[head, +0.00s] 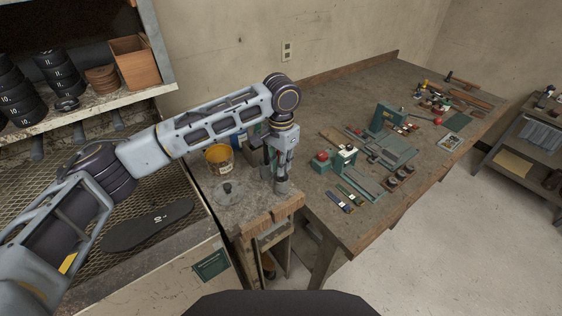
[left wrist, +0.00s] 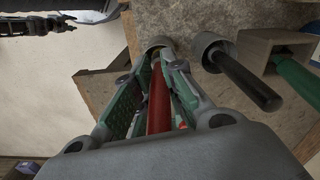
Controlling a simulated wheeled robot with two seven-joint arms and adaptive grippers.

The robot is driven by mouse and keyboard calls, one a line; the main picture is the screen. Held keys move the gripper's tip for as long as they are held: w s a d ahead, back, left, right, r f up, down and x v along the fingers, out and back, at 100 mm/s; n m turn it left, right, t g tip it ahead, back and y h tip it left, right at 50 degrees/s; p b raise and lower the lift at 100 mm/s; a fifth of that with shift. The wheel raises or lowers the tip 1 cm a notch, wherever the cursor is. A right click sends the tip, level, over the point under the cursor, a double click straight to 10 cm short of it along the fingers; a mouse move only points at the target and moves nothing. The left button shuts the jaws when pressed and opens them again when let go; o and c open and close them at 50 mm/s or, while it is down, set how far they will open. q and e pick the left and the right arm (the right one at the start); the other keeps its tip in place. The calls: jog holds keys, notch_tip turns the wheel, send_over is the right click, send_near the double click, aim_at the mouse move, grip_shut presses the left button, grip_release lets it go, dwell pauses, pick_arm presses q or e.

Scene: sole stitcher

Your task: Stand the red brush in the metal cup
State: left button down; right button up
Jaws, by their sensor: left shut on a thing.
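My left gripper (head: 283,166) points down over the near corner of the small bench. In the left wrist view, it (left wrist: 160,66) is shut on the red brush (left wrist: 158,105), whose red handle runs between the fingers. The metal cup (left wrist: 157,41) shows its grey rim just beyond the fingertips, in line with the brush. In the head view, the cup (head: 282,187) stands right below the gripper. The fingers hide the brush's far end, so I cannot tell whether it is inside the cup. My right gripper is out of view.
A box (left wrist: 256,45) with a green-handled tool stands close by. A yellow pot (head: 218,163) and a round lid (head: 228,190) are to the left. The bench edge is near.

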pick_arm(q)
jog(key=shift+f, duration=0.25)
dwell(0.3)
jog(key=c, duration=1.4)
grip_release()
jog(key=shift+r, duration=0.15)
jog(key=shift+r, duration=5.85)
jog(key=shift+f, duration=0.1)
